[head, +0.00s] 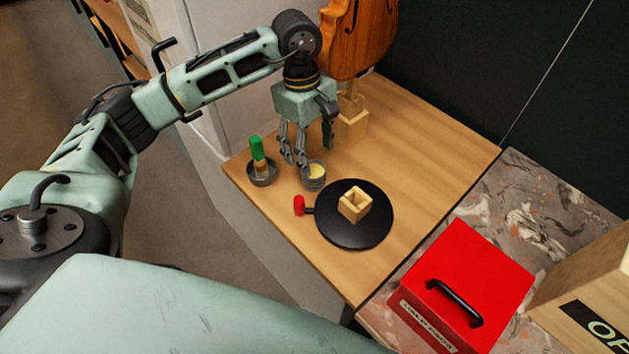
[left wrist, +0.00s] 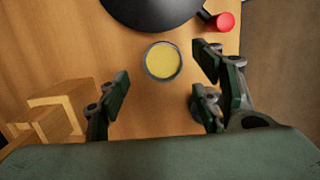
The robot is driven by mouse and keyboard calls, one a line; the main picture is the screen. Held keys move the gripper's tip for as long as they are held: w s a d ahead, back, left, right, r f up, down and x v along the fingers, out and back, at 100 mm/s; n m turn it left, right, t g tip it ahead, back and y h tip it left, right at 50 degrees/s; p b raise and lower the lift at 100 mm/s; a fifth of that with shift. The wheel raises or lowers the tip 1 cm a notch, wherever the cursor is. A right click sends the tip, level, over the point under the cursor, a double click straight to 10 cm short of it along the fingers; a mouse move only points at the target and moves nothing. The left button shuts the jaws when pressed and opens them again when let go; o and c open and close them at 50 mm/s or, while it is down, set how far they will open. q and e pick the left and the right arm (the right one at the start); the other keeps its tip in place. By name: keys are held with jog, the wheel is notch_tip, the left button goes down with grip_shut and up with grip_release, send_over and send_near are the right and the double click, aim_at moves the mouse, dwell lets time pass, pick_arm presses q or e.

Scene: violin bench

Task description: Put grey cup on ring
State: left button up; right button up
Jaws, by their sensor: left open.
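The grey cup (head: 314,182) stands upright on the wooden bench and holds something pale yellow. In the left wrist view the cup (left wrist: 163,62) shows from above, ahead of and between my fingertips. My left gripper (head: 309,158) is open, points down and is just above or beside the cup; its fingers do not hold it. In the left wrist view its fingers (left wrist: 163,88) are spread wide with nothing between them. A black round plate (head: 372,232) with a red knob, possibly the ring, lies beside the cup. My right gripper is not in view.
A small hollow wooden block (head: 354,203) stands on the black plate. A green-handled brush (head: 258,153) stands in a small grey dish (head: 262,176) left of the cup. A violin (head: 357,38) rises from a wooden stand (head: 352,125) behind. A red box (head: 468,285) is front right.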

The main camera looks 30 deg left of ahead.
aim_at(315, 171)
pick_arm(q)
jog(key=f, duration=0.1)
jog(key=f+p, duration=0.1)
jog(key=f, duration=0.3)
jog(key=shift+s+d+f, duration=0.25)
jog(key=shift+d, duration=0.1)
jog(key=shift+f, duration=0.45)
jog(key=c, duration=1.4)
jog(key=shift+r, duration=0.1)
